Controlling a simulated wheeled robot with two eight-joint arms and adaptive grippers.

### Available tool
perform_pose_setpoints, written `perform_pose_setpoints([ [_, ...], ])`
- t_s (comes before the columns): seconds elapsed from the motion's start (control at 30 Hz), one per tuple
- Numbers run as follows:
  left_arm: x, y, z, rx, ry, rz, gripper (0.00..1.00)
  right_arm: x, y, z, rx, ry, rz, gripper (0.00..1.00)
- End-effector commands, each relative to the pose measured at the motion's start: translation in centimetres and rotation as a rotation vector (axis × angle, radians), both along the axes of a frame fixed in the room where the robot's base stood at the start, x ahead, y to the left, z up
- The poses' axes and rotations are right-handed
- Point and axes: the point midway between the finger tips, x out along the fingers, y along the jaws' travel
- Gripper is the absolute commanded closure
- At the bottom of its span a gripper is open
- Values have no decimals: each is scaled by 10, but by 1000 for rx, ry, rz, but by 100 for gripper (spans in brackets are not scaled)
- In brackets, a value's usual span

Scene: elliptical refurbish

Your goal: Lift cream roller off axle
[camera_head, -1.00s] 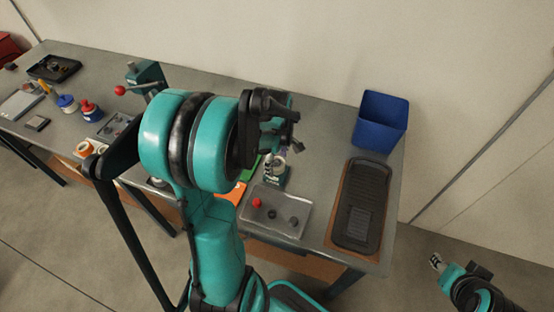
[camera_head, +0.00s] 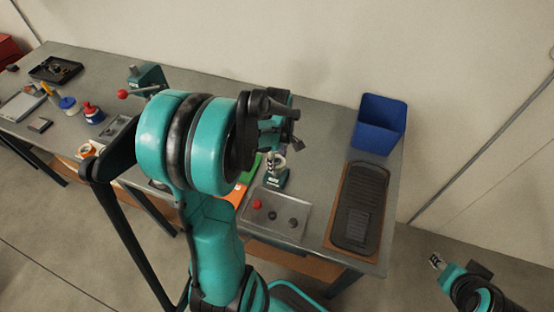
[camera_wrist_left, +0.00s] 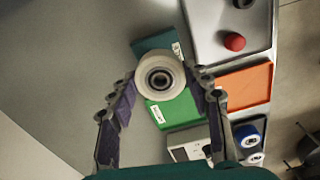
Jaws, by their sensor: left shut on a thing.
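The cream roller (camera_wrist_left: 152,64) is a pale ring with a dark centre, between the fingertips of my left gripper (camera_wrist_left: 160,84) in the left wrist view. The gripper is shut on it. In the head view, my left gripper (camera_head: 279,150) is partly hidden by my arm, and the roller shows small and pale below it. A dark teal stand (camera_head: 276,179) with a white label is under the roller. The axle is hidden, and I cannot tell whether the roller is clear of it. My right gripper (camera_head: 437,261) is away from the table at lower right, too small to read.
A grey tray (camera_head: 272,232) with a red knob (camera_head: 257,204) is in front of the stand. Green (camera_wrist_left: 170,108) and orange (camera_wrist_left: 246,86) pieces lie close by. A blue bin (camera_head: 381,123) and a dark ribbed pad on a brown board (camera_head: 335,233) are to the right.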

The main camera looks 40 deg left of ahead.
Motion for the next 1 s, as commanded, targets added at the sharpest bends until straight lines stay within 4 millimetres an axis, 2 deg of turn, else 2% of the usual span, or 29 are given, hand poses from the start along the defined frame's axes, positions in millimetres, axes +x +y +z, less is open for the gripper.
perform_pose_setpoints([
  [0.53, 0, 0, 30, 0, 0, 0, 80, 0, 0, 23, 0, 0, 0, 60],
  [1.0, 0, 0, 30, 0, 0, 0, 80, 0, 0, 23, 0, 0, 0, 60],
])
